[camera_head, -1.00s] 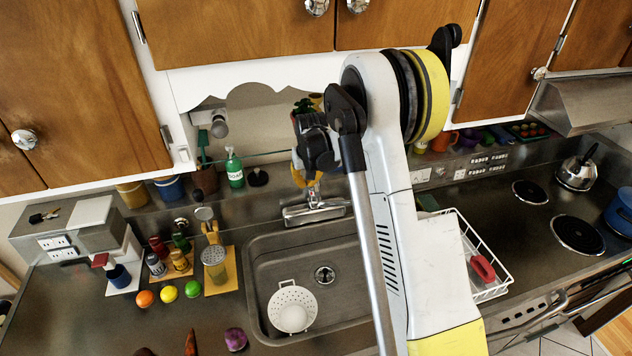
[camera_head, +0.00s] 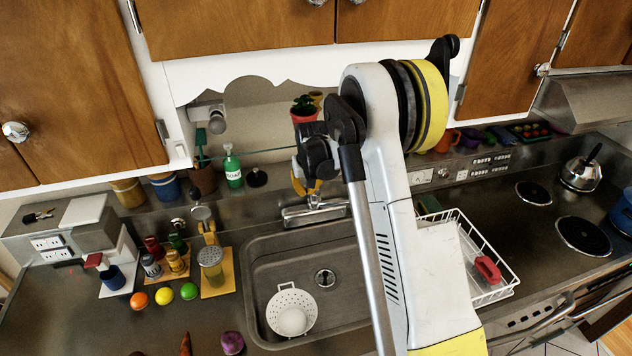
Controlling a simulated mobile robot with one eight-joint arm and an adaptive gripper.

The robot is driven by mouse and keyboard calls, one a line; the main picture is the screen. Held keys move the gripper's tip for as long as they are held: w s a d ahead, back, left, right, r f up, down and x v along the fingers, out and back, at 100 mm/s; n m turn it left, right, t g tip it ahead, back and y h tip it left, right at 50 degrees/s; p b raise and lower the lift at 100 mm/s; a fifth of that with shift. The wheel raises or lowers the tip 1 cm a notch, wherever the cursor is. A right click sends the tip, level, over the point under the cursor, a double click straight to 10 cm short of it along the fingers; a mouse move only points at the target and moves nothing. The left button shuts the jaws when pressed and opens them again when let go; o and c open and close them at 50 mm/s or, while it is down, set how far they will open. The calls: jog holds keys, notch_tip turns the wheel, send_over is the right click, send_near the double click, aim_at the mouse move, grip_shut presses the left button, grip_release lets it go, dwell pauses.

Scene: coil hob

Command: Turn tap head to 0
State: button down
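The tap (camera_head: 315,210) is a chrome fitting with a flat base at the back edge of the sink (camera_head: 262,262). My gripper (camera_head: 306,190), dark with yellow fingers, points down just above and at the tap. The fingers hide most of the tap's upper part and head. I cannot tell whether they touch it, or whether they are open or shut. My arm comes down from the right in front of the sink's right side.
A white colander (camera_head: 292,312) lies in the sink. A green bottle (camera_head: 232,168) and a red plant pot (camera_head: 304,114) stand behind. A white dish rack (camera_head: 500,290) is to the right. Fruit (camera_head: 164,296) and shakers (camera_head: 177,262) stand left. Wooden cupboards (camera_head: 235,25) hang above.

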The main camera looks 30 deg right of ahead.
jog(key=shift+d, duration=0.1)
jog(key=shift+d+b, duration=0.3)
jog(key=shift+d, duration=0.4)
jog(key=shift+d, duration=0.2)
jog(key=shift+s+d, duration=0.3)
jog(key=shift+d, duration=0.25)
jog(key=shift+d+b, duration=0.15)
jog(key=shift+b, duration=0.2)
jog(key=shift+s+d, duration=0.2)
jog(key=shift+d, duration=0.4)
